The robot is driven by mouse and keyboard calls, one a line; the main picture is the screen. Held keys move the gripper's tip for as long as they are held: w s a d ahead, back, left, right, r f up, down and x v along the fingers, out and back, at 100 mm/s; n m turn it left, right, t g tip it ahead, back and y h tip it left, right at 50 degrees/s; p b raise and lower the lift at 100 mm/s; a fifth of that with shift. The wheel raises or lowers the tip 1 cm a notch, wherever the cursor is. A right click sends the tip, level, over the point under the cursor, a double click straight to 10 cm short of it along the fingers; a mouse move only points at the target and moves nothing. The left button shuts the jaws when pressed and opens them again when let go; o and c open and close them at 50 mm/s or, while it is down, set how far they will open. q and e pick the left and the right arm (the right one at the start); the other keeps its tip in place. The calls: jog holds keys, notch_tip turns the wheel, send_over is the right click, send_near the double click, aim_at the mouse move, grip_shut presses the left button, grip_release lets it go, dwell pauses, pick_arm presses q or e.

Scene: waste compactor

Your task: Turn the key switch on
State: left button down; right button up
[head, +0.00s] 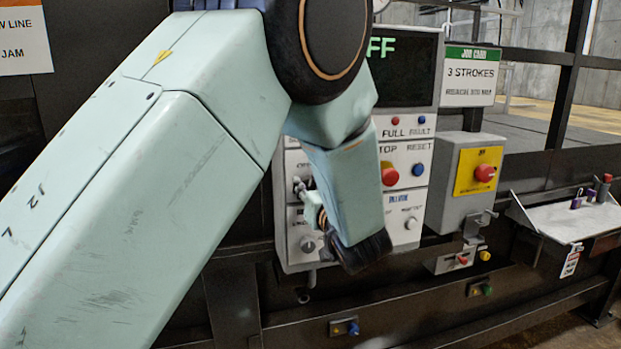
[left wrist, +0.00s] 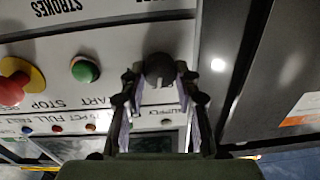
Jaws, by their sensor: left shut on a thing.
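The key switch (left wrist: 160,66) shows in the left wrist view as a dark round knob on the pale control panel (left wrist: 115,55). That view is upside down. My left gripper (left wrist: 157,84) has one finger on each side of the switch and is shut on it. In the head view my left gripper (head: 303,190) is at the panel's left part, mostly hidden behind my own arm, and I cannot make out the switch there. The dark display (head: 405,68) above shows green letters ending in "FF". My right gripper is not in view.
A red button (head: 389,175) and a blue button (head: 419,170) sit to the right of my arm. A grey box with a red emergency button (head: 484,173) stands farther right. A small shelf (head: 570,220) juts out beyond it. A green button (left wrist: 85,69) shows in the left wrist view.

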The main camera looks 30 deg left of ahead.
pick_arm(q)
jog(key=m+p, duration=0.1)
jog(key=m, duration=0.3)
jog(key=shift+f+m, duration=0.15)
jog(key=shift+m, duration=0.15)
jog(key=m, duration=0.4)
jog(key=shift+m, duration=0.4)
